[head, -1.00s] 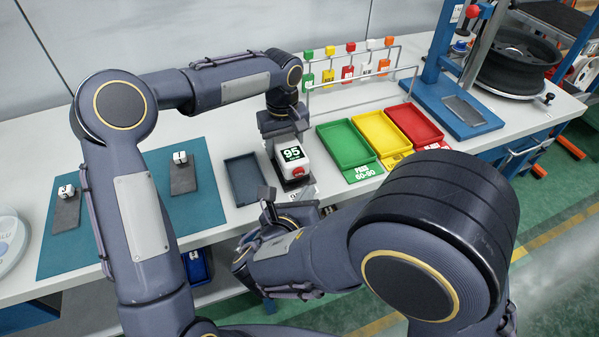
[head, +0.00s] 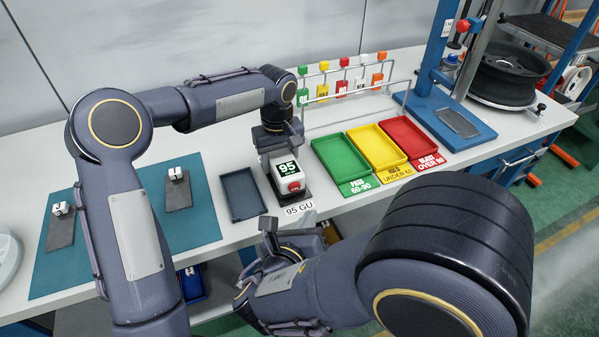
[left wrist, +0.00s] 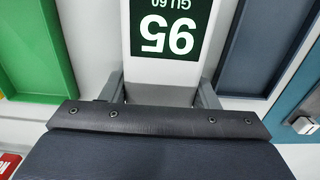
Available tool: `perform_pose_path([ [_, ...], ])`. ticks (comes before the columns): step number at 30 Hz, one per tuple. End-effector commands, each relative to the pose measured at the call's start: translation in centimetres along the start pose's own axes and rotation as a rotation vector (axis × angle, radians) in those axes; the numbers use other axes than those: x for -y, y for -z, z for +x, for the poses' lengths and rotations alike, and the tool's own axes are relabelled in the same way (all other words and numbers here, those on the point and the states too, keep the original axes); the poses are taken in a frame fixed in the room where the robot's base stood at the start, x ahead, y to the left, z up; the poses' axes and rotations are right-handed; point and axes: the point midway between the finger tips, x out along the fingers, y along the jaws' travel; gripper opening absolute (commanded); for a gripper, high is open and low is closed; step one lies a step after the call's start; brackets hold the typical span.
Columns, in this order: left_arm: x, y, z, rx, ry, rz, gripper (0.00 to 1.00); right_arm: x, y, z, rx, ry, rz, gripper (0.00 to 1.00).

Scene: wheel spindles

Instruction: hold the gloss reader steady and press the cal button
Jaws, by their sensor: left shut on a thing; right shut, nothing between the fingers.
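The gloss reader (head: 287,175) is a white box with a dark green screen reading 95 and a red button (head: 294,186) on its front. It stands on a dark base behind a label reading 95 GU (head: 299,209). My left gripper (left wrist: 162,92) is shut on the reader from its back side; the reader's screen (left wrist: 166,32) fills the top middle of the left wrist view. The left fingertips are mostly hidden in the head view. My right gripper (head: 268,224) is shut and empty, in front of the reader near the bench's front edge, apart from the button.
A dark empty tray (head: 243,194) lies left of the reader. Green (head: 340,160), yellow (head: 377,147) and red (head: 407,137) trays stand to the right. A rack with coloured tags (head: 343,88) stands behind.

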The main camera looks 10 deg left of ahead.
Motion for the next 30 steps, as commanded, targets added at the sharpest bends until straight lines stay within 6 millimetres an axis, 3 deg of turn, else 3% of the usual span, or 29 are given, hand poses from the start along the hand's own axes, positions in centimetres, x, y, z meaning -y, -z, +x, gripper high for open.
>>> perform_pose_path([
  [1,0.0,0.0,-0.1,-0.001,-0.001,0.000,0.57,0.0,0.0,0.0,0.000,0.000,0.000,0.00],
  [6,0.0,0.0,-0.1,0.000,-0.001,0.000,0.79,0.0,0.0,0.0,0.000,0.000,0.000,0.00],
  [17,0.0,0.0,-0.6,-0.001,-0.001,0.000,0.80,0.0,0.0,0.0,0.000,0.000,0.000,0.00],
  [30,-0.1,0.0,-9.0,-0.004,-0.004,-0.001,0.80,0.0,0.0,0.0,0.000,0.000,0.000,0.00],
])
